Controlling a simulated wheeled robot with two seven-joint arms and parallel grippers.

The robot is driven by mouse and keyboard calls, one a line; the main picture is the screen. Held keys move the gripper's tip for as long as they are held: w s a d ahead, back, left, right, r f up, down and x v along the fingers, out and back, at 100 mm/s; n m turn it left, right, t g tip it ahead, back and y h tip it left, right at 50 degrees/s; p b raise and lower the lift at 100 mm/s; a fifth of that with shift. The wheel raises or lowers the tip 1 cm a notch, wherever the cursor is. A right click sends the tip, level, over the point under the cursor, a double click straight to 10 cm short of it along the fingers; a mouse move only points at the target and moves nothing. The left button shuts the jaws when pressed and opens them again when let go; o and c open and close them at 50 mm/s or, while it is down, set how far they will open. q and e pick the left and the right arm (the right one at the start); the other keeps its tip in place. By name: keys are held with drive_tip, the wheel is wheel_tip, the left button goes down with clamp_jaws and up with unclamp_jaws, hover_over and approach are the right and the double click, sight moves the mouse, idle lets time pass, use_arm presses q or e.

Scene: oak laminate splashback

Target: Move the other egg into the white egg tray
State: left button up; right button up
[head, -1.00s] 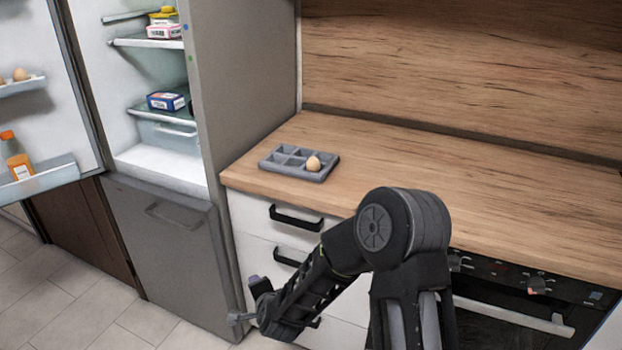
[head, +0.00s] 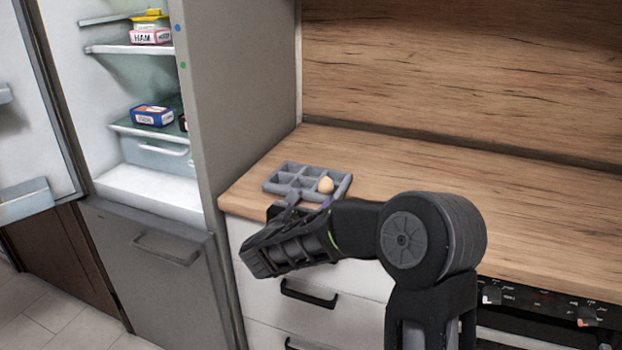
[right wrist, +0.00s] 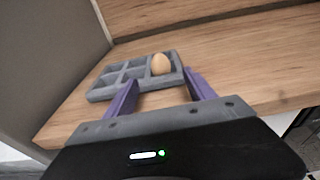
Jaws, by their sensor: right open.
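A brown egg (head: 326,185) sits in the front right compartment of a grey compartment tray (head: 272,186) on the worktop. The other compartments that I can see are empty. My right gripper (head: 306,201) is at the tray's near edge, open and empty. In the right wrist view, its two purple fingers (right wrist: 160,86) point at the tray (right wrist: 102,93), with the egg (right wrist: 160,64) beyond and between the tips, apart from them. No tray that looks clearly white is in view. My left gripper is not in view.
The fridge (head: 240,90) stands open at the left, with food packs (head: 152,116) on its shelves and pale bins on its door (head: 25,195). Drawers with black handles (head: 309,293) lie below the worktop (head: 430,165), which is clear to the right. Oven knobs (head: 491,294) are at lower right.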

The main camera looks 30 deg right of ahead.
sight(324, 187)
drive_tip(key=shift+w+r, duration=0.1)
drive_tip(key=shift+w, duration=0.05)
drive_tip(key=shift+s, duration=0.2)
drive_tip(key=shift+x, duration=1.35)
drive_tip(key=shift+w+d+p, duration=0.3)
drive_tip(key=shift+d+p, duration=0.2)
drive_tip(key=shift+p, duration=0.05)
drive_tip(key=p+x, duration=0.1)
drive_tip(key=x, duration=0.2)
drive_tip(key=shift+w+d, duration=0.15)
drive_tip(key=shift+d, duration=0.1)
drive_tip(key=shift+w+d, duration=0.2)
